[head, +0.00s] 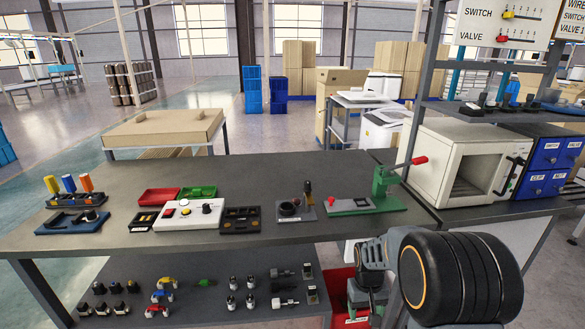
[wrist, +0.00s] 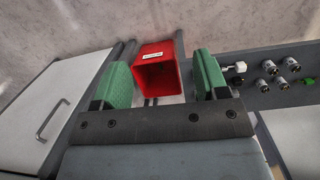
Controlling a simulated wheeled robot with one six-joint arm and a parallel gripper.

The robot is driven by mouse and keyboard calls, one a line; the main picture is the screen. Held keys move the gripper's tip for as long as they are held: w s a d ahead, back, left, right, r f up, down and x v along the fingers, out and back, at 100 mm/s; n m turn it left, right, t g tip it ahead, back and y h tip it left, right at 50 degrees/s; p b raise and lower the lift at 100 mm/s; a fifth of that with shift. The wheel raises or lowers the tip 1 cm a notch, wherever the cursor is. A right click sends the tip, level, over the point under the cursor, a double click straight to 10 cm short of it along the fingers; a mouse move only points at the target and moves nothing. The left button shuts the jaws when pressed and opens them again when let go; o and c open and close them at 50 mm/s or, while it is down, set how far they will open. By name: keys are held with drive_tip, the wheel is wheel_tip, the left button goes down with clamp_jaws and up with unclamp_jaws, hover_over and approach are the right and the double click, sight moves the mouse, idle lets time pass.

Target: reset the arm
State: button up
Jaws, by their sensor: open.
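My arm (head: 460,278) is at the lower right of the head view, in front of the workbench. Its end is bent down, and the fingertips are hidden in that view. In the wrist view my gripper (wrist: 160,85) shows two green finger pads set wide apart, with nothing between them. Beyond the gap is an open red bin (wrist: 157,52) with a white label. The bin also shows in the head view (head: 338,290), low under the bench and partly behind my arm.
The workbench (head: 265,165) holds a white control box (head: 190,214), trays, fixtures and a green press (head: 385,185). A white oven (head: 462,160) and blue drawers (head: 548,160) stand right. A lower shelf (head: 200,272) holds several small parts. A white cabinet (wrist: 45,105) is left in the wrist view.

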drive_tip(key=s+a+r+t+p, duration=0.1)
drive_tip(key=s+r+p, duration=0.3)
drive_tip(key=r, duration=0.6)
drive_tip(key=s+a+r+t+p, duration=0.1)
drive_tip(key=s+r+p, duration=0.3)
drive_tip(key=r, duration=0.6)
drive_tip(key=s+a+r+t+p, duration=0.1)
drive_tip(key=s+r+t+p, duration=0.2)
drive_tip(key=r, duration=0.7)
drive_tip(key=shift+s+a+r+m+p, duration=0.25)
drive_tip(key=shift+s+m+p, duration=0.05)
drive_tip(key=shift+s+p, duration=0.7)
drive_tip(key=shift+w, duration=0.1)
